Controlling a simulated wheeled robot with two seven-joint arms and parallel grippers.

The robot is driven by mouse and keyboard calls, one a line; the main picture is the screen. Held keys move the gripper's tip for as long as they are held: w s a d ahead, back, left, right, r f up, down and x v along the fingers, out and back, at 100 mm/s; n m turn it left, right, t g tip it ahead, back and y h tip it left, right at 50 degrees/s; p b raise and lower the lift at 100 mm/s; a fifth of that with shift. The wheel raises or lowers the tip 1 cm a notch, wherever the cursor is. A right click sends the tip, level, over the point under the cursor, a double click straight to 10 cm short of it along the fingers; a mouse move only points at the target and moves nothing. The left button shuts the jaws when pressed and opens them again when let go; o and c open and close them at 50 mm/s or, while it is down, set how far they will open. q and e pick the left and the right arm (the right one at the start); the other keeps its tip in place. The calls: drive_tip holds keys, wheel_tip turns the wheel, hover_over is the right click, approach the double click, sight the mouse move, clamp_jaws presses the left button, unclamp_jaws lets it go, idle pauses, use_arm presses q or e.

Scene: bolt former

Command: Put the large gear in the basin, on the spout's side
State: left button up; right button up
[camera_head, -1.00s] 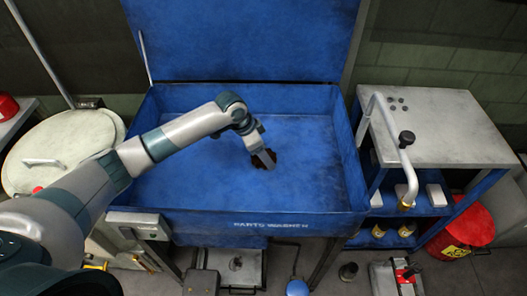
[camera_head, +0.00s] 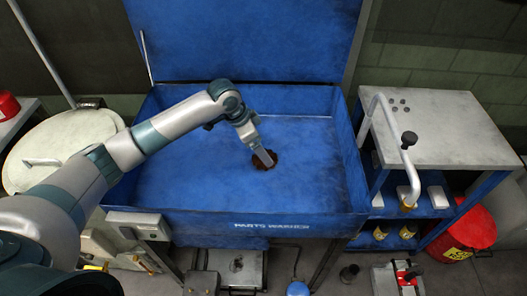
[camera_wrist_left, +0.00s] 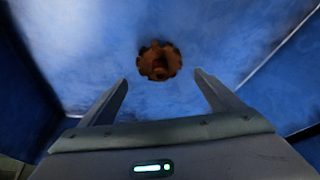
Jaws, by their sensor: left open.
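The large gear (camera_head: 264,159) is rusty brown and toothed, and lies on the floor of the blue basin (camera_head: 310,150), near its middle. In the left wrist view the gear (camera_wrist_left: 159,61) shows whole, just beyond and between the tips of my open left gripper (camera_wrist_left: 161,78). In the head view my left gripper (camera_head: 265,160) reaches down over the gear and partly covers it. The jaws hold nothing. The metal spout (camera_head: 404,160) is on the right, beside the basin, its bent pipe standing by the grey worktop. My right gripper is not in view.
The basin floor is clear around the gear, with blue walls and a raised lid (camera_head: 240,40) at the back. A grey worktop (camera_head: 440,125) is on the right, with a red bin (camera_head: 470,228) below. A round pale lid (camera_head: 60,150) is on the left.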

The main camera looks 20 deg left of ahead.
use_arm(q)
drive_tip(key=v, duration=0.7)
drive_tip(key=shift+r+b, duration=0.25)
drive_tip(key=shift+b, duration=0.1)
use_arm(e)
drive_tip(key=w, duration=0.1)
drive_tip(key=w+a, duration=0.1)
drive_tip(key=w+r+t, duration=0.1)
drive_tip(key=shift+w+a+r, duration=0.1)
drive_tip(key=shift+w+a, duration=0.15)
use_arm(q)
drive_tip(key=shift+a, duration=0.15)
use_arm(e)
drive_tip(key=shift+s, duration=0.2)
